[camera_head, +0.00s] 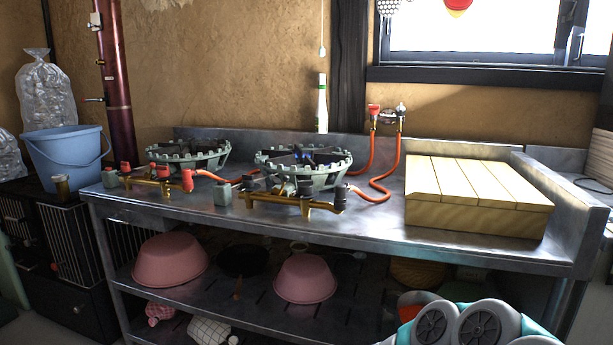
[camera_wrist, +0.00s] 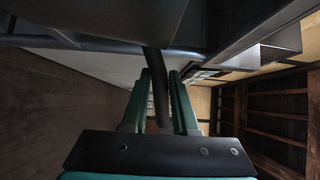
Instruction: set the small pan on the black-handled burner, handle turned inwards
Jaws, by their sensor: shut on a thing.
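In the head view, the burner with dark knobs (camera_head: 303,168) stands mid-counter, its round grate bare of any pan. A second burner, with red knobs (camera_head: 187,155), stands to its left. In the wrist view, my gripper (camera_wrist: 159,80) is shut on a dark, rod-like handle (camera_wrist: 157,85), which looks like that of the small pan. It runs up to a broad dark body at the top, cut off by the frame. The head view shows only my arm at the lower right; my gripper and the held pan are out of it.
A slatted wooden box (camera_head: 475,205) takes up the counter's right end. Orange hoses (camera_head: 385,180) loop behind the right burner. On the shelf below sit pink bowls (camera_head: 305,280) and a dark pan (camera_head: 243,262). A blue bucket (camera_head: 65,155) stands at left.

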